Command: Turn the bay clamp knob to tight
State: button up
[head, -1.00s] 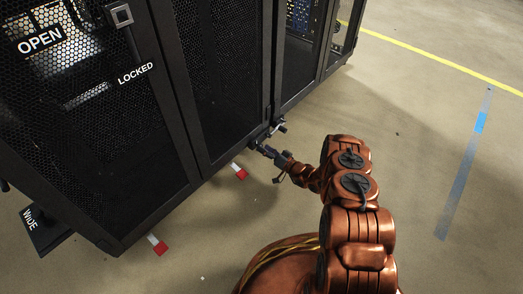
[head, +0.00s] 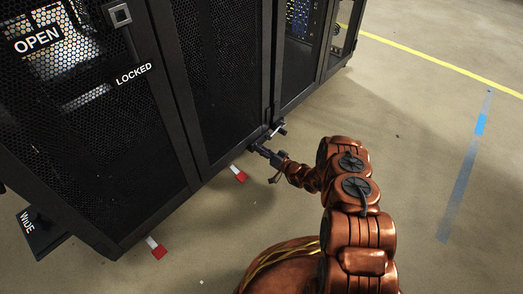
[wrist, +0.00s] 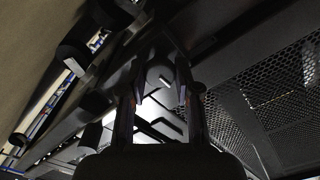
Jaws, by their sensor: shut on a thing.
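My gripper (head: 260,148) is low at the front of the black rack, at the bottom edge by the door seam. In the wrist view its two dark fingers (wrist: 158,84) point ahead, one on each side of a grey rounded piece, which I take to be the bay clamp knob (wrist: 160,75). The gripper is shut on it. The knob's body is mostly hidden by the fingers and shadow, and its mark or turn angle cannot be read. In the head view the knob is hidden behind my gripper.
A dark handle-like part (head: 279,129) sticks out just right of my gripper. Red-and-white blocks (head: 237,173) lie on the floor along the rack. A plate marked WIDE (head: 40,235) is at lower left.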

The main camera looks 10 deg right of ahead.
grip_shut()
jog(key=shift+r+p, duration=0.1)
jog(key=shift+p, duration=0.25)
